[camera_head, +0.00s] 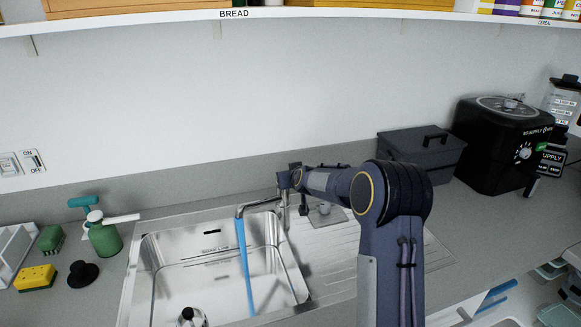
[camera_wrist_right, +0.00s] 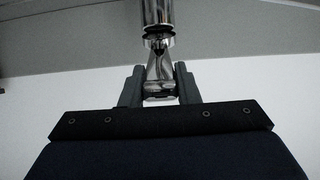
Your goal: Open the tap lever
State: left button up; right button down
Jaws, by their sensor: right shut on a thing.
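The metal tap (camera_head: 260,204) stands at the back right of the sink, its spout reaching left over the basin. A blue stream (camera_head: 244,262) hangs from the spout end down into the basin. My right gripper (camera_head: 290,178) is at the top of the tap, mostly hidden by its own arm. In the right wrist view, the two fingers of my right gripper (camera_wrist_right: 159,86) sit on either side of the shiny tap lever (camera_wrist_right: 159,68), shut on it. The tap body (camera_wrist_right: 157,12) rises just beyond. My left gripper is not in view.
The steel sink (camera_head: 137,275) has a drainboard (camera_head: 330,262) on its right. A grey box (camera_head: 420,158) and black machine (camera_head: 500,150) stand back right. A shelf (camera_head: 330,15) runs above.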

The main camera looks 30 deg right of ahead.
dwell(0.3)
jog(key=c, duration=1.1)
grip_release()
jog(key=b+v, duration=0.1)
jog(key=v, duration=0.6)
jog(key=shift+s+r, duration=0.25)
jog(key=shift+s, duration=0.05)
jog(key=shift+a, duration=0.1)
